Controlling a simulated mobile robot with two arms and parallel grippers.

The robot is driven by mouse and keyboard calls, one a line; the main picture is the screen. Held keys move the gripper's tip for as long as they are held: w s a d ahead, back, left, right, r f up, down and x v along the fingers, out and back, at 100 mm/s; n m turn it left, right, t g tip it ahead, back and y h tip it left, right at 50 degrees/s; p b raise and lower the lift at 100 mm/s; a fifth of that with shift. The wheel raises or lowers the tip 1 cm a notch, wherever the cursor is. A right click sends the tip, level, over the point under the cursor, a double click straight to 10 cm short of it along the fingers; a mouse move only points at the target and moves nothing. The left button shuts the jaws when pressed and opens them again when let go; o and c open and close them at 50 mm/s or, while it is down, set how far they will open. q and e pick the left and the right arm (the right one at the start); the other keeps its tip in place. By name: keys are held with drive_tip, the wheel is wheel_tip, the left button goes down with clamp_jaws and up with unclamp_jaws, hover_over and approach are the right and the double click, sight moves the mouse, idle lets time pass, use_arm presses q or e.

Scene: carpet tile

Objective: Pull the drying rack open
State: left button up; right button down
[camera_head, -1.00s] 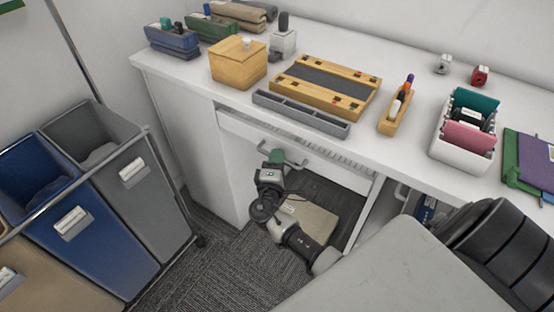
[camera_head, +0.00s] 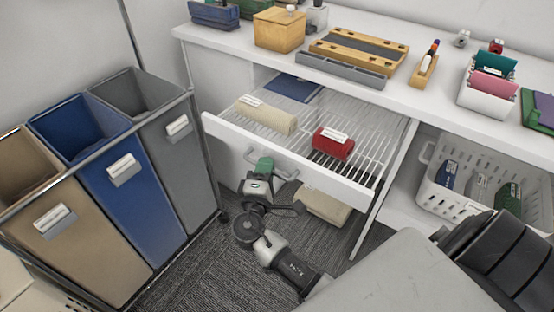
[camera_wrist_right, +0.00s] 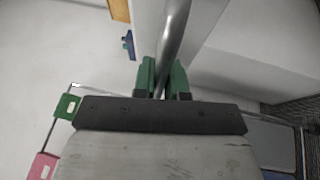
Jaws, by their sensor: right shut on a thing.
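The drying rack (camera_head: 362,150) is a white wire-bottomed drawer under the counter. It stands well out from the counter. A rolled beige cloth (camera_head: 266,115), a rolled red cloth (camera_head: 333,145) and a flat blue cloth (camera_head: 294,87) lie on it. My right gripper (camera_head: 264,165) is at the handle on the rack's white front panel. In the right wrist view its green fingers (camera_wrist_right: 162,80) are shut on the grey bar of the handle (camera_wrist_right: 174,40). My left gripper is not in view.
Tan, blue (camera_head: 125,185) and grey sorting bins stand on the left, close to the rack's left side. A white basket (camera_head: 470,205) sits on a shelf at right. A beige folded bundle (camera_head: 323,204) lies below the rack. The counter (camera_head: 420,100) holds boxes and trays.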

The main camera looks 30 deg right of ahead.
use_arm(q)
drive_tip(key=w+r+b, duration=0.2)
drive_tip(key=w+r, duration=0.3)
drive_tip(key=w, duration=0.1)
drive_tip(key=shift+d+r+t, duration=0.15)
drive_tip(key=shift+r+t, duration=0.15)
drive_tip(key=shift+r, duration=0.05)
use_arm(e)
drive_tip(key=s+a, duration=0.4)
drive_tip(key=a, duration=0.6)
drive_tip(key=shift+s+a, duration=0.25)
drive_tip(key=shift+a, duration=0.1)
drive_tip(key=c, duration=1.2)
unclamp_jaws()
